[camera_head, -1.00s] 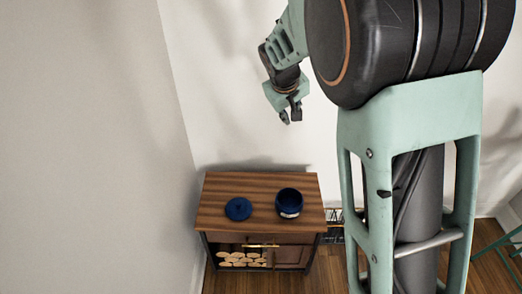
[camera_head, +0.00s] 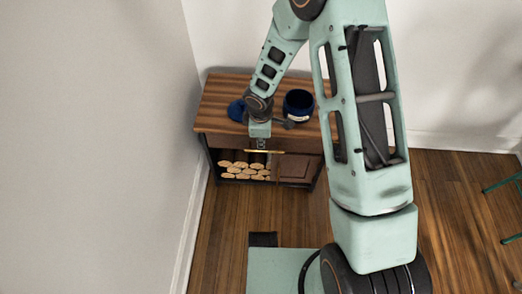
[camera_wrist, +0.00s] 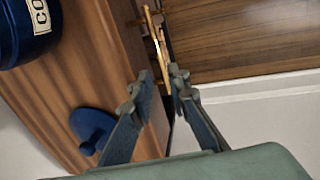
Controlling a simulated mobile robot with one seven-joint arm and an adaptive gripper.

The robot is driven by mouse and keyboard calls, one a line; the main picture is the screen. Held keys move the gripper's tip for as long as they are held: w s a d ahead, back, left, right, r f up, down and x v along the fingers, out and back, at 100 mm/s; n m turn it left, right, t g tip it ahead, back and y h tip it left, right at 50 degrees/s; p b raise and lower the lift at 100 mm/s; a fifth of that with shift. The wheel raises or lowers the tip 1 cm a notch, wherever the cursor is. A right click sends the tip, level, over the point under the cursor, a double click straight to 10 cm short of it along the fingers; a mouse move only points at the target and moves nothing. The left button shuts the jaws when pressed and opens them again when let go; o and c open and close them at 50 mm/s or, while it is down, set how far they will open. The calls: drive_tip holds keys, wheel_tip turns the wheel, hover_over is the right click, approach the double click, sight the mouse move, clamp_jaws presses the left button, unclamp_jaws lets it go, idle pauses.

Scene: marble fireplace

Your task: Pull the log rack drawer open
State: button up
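The log rack (camera_head: 212,125) is a wooden-topped cabinet with a dark frame, and its top also shows in the wrist view (camera_wrist: 95,50). Its drawer front (camera_head: 294,143) lies just under the top and looks closed. A brass bar handle (camera_head: 264,151) runs along the drawer front; it also shows in the wrist view (camera_wrist: 157,40). My gripper (camera_wrist: 161,82) is open and empty, pointing down at the rack's front edge. Its fingertips are close to the handle, which lies ahead between them; I cannot tell whether they touch. In the head view my wrist partly hides the gripper (camera_head: 262,142).
A blue jar (camera_head: 298,108) and a blue lid (camera_head: 236,110) stand on the rack top near my wrist. Cut logs (camera_head: 238,170) fill the lower left bay. Wooden floor (camera_head: 225,220) lies clear before the rack. A wall (camera_head: 90,150) is close on the left.

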sight(262, 151)
drive_tip(key=f, duration=0.2)
drive_tip(key=w+f+b, duration=0.1)
drive_tip(key=f, duration=0.2)
drive_tip(key=f+b, duration=0.1)
drive_tip(key=f, duration=0.1)
drive_tip(key=shift+w+f, duration=0.25)
drive_tip(key=shift+c, duration=0.5)
clamp_jaws()
